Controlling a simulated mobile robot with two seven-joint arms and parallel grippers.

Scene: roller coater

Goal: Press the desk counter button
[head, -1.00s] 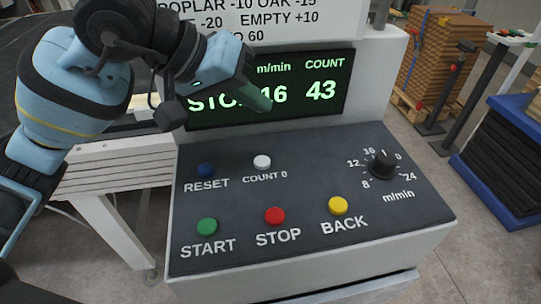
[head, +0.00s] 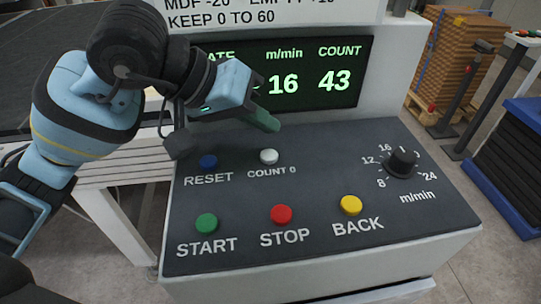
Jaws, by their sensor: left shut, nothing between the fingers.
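The desk (head: 320,190) is a dark sloped panel with several coloured buttons and a dial. The white button (head: 269,157) labelled COUNT 0 is in its upper row, right of the blue RESET button (head: 208,162). My left gripper (head: 268,122) is shut and empty, its green-grey fingertips above and behind the white button, apart from it in the picture. The display (head: 345,75) behind the panel reads m/min 16 and COUNT 43; my left gripper hides part of its left side. My right gripper is not in view.
The lower row has the green START (head: 206,224), red STOP (head: 281,215) and yellow BACK (head: 351,205) buttons. A black speed dial (head: 402,163) is at right. A sign (head: 275,12) stands above the display. Stacked boards (head: 453,60) stand on the floor at back right.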

